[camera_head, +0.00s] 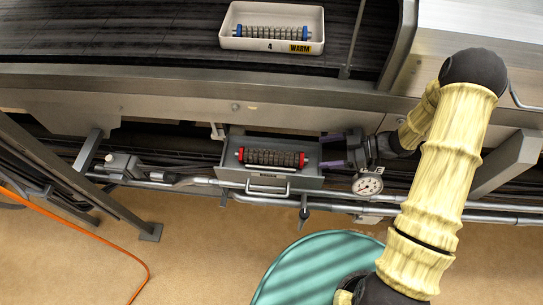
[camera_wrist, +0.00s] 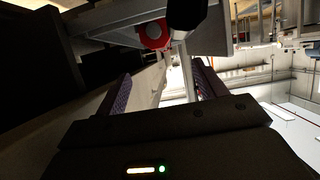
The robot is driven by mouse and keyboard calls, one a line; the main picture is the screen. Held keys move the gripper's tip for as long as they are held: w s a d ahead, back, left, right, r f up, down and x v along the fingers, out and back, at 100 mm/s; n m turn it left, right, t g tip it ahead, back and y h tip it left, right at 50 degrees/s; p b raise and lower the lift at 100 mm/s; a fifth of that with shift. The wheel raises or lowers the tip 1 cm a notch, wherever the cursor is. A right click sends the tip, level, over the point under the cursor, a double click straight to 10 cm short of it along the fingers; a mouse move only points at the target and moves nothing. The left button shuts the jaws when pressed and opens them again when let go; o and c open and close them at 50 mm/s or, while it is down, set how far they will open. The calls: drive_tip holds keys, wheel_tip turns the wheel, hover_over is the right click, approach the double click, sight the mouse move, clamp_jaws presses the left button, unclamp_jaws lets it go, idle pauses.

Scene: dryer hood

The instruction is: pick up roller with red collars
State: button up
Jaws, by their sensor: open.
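The roller with red collars (camera_head: 271,157) lies lengthwise in a grey open drawer (camera_head: 230,175) below the conveyor edge in the head view. It has a dark ribbed body and a red collar at each end. My gripper (camera_head: 333,152) is at the right side of the drawer, close to the roller's right end, with its fingers pointing left. In the wrist view a red collar (camera_wrist: 154,36) shows at the top, beyond the open fingers (camera_wrist: 158,85). The jaws are apart with nothing seen between them. The rest of the roller is hidden there by the drawer and darkness.
A white tray (camera_head: 229,42) marked 4 WARM stands on the conveyor and holds a roller with blue collars (camera_head: 272,33). A pipe with a gauge (camera_head: 367,185) runs below the drawer. A metal rail (camera_head: 190,88) spans above it. An orange hose (camera_head: 75,231) lies on the floor.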

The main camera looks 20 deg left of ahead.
sight(297, 156)
drive_tip(key=x, duration=0.6)
drive_tip(key=shift+a+f, duration=0.15)
drive_tip(key=shift+a, duration=0.25)
drive_tip(key=shift+s+a+f, duration=0.1)
drive_tip(key=shift+a, duration=0.1)
drive_tip(key=shift+s+a+f, duration=0.1)
drive_tip(key=shift+a+f, duration=0.1)
drive_tip(key=shift+a, duration=0.1)
drive_tip(key=x, duration=0.4)
drive_tip(key=shift+a+f+p, duration=0.1)
drive_tip(key=shift+f+p, duration=0.05)
drive_tip(key=shift+p, duration=0.25)
drive_tip(key=c, duration=1.3)
